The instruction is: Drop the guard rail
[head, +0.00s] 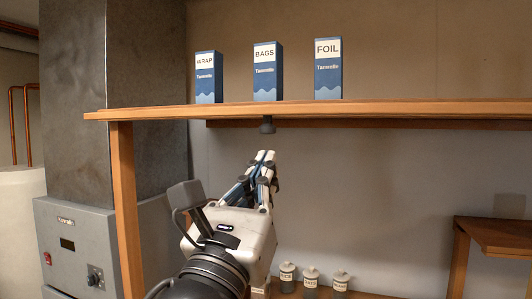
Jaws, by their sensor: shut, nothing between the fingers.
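I cannot make out a separate guard rail for certain. A wooden shelf (400,109) crosses the view, and no raised rail shows in front of the boxes on it. A small dark knob (267,125) hangs from the underside of the shelf near its front edge. My gripper (265,156) is below the knob, fingers pointing up. Its fingers are shut and empty, and a gap shows between the fingertips and the knob in the picture.
Blue boxes marked WRAP (207,80), BAGS (266,75) and FOIL (328,70) stand upright on the shelf. A wooden post (124,205) supports its left end. Lidded jars (311,278) stand low down. A grey control box (75,250) is left, a small wooden ledge (497,237) right.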

